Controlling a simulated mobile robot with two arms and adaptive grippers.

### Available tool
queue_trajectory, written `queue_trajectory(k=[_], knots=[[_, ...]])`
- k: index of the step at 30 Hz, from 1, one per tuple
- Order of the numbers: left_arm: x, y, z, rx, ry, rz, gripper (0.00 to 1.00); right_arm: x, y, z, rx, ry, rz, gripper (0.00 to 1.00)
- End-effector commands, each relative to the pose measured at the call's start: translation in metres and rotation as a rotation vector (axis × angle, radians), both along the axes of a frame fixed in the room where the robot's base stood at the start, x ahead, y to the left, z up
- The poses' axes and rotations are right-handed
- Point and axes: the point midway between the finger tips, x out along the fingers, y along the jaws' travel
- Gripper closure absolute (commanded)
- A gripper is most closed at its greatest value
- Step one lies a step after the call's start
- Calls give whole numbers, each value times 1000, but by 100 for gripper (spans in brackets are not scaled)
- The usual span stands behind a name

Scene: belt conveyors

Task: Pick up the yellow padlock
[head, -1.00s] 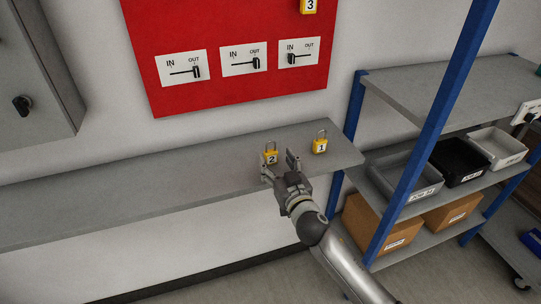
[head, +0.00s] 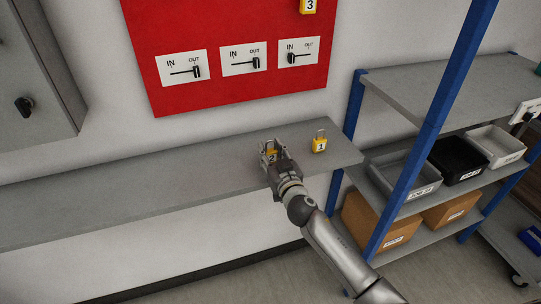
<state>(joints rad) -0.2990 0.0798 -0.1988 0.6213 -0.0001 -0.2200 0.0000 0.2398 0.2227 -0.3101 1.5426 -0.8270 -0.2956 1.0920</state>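A yellow padlock marked 2 (head: 271,154) stands on the grey shelf (head: 130,188) below the red board. My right gripper (head: 274,151) is at this padlock, with its fingers spread on either side of it and partly hiding it. The fingers look open; I cannot tell whether either touches the padlock. A second yellow padlock marked 1 (head: 319,146) stands upright on the shelf, just right of my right gripper and apart from it. A third yellow padlock marked 3 (head: 308,6) is on the red board at the top edge. My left gripper is not in view.
The red board (head: 215,95) carries several IN/OUT switches above the shelf. A rack with blue posts (head: 430,125) stands at the right, holding bins (head: 459,160) and cardboard boxes (head: 382,221). The shelf's left part is clear.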

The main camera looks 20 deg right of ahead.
Motion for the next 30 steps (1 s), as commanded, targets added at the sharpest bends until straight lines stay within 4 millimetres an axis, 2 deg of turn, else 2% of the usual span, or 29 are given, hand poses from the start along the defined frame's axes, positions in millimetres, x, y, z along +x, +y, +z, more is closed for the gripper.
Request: queue_trajectory(k=[1, 4, 5, 17, 24, 30], knots=[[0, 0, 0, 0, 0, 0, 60, 0, 0, 0, 0, 0, 0, 77], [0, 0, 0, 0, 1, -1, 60, 0, 0, 0, 0, 0, 0, 89], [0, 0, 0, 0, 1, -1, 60, 0, 0, 0, 0, -1, 0, 91], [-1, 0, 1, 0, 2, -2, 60, 0, 0, 7, 1, -3, 0, 91], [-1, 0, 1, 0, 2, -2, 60, 0, 0, 33, 0, -6, 2, 91], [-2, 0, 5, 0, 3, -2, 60, -29, 1, 66, 1, -5, 1, 91]])
